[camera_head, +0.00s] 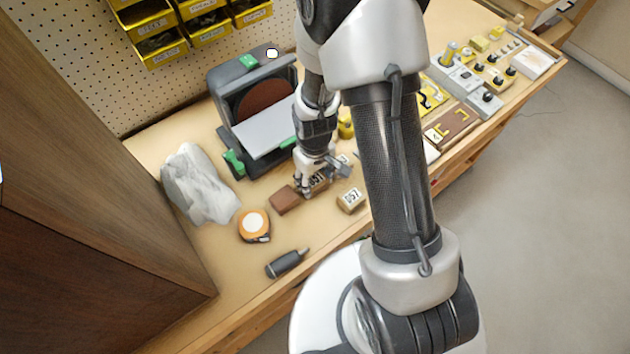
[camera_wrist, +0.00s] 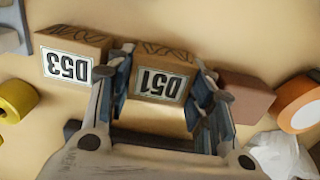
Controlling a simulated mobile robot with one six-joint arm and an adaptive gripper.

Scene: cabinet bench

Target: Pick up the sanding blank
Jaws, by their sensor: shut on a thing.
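The sanding blank is a small wooden block with a white label reading D51 (camera_wrist: 158,86), upside down in the wrist view. My gripper (camera_wrist: 165,92) is shut on it, with one finger against each side. In the head view the gripper (camera_head: 317,184) is low over the bench, and the held block (camera_head: 318,182) is partly hidden by the fingers. I cannot tell whether it touches the bench. A similar block labelled D53 (camera_wrist: 68,62) lies beside it in the wrist view, close to one finger.
A plain brown block (camera_head: 285,200) lies close to the gripper's other side. An orange tape measure (camera_head: 254,225), a dark cylindrical tool (camera_head: 287,263) and a crumpled grey-white bag (camera_head: 198,183) are to the left. A sander (camera_head: 252,105) stands behind. A labelled block (camera_head: 351,200) sits near the front edge.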

